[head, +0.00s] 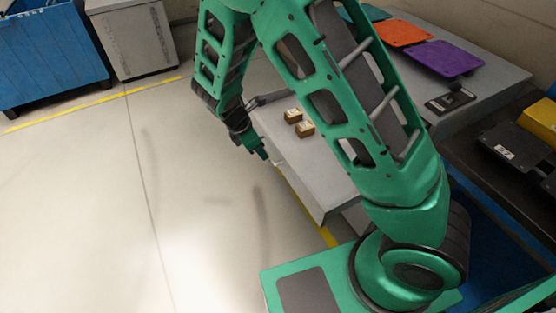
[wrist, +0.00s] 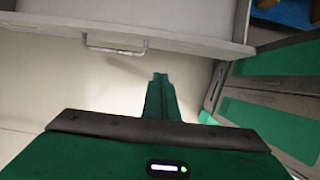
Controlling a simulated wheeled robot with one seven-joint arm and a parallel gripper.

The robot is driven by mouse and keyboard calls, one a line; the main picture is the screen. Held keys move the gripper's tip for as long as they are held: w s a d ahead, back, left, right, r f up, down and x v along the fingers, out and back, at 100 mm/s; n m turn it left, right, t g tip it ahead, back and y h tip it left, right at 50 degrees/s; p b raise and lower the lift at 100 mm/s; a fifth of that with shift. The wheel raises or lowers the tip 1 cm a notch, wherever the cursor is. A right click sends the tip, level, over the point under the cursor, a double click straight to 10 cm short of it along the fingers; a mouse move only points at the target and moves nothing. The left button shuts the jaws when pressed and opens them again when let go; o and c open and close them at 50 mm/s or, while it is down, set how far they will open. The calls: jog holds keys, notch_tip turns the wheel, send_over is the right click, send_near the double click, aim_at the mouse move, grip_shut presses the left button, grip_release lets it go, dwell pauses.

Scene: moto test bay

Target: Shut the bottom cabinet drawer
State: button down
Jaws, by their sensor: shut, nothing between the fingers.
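The grey cabinet (head: 330,178) stands beside my arm in the head view, partly hidden behind it. In the wrist view a pale grey drawer (wrist: 215,45) crosses the top, its front edge towards me and what looks like its inside beyond, so it appears pulled out. A metal bar handle (wrist: 115,49) sits on its front. I cannot tell from these views which drawer it is. My gripper (wrist: 160,77) is shut and empty, with its tips apart from the drawer front, to the right of the handle. In the head view my gripper (head: 263,154) is beside the cabinet's left edge.
Two small boxes (head: 293,116) (head: 305,129) lie on the grey top. Orange (head: 403,33) and purple (head: 446,58) panels lie further back. A blue bin (head: 50,55) and a grey cabinet (head: 133,38) stand at upper left. The floor (head: 90,190) at left is clear.

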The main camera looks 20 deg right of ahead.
send_near(282, 161)
jog(key=s+a+f, duration=0.2)
jog(key=s+f, duration=0.1)
jog(key=s, duration=0.2)
jog(key=shift+w+d+f, duration=0.1)
jog(key=shift+w+d, duration=0.05)
jog(key=shift+d, duration=0.55)
jog(key=shift+w+d+f, duration=0.1)
jog(key=shift+w+d, duration=0.1)
jog(key=shift+d, duration=0.5)
jog(key=shift+w+d+f, duration=0.1)
jog(key=shift+w+d, duration=0.05)
jog(key=shift+d, duration=0.5)
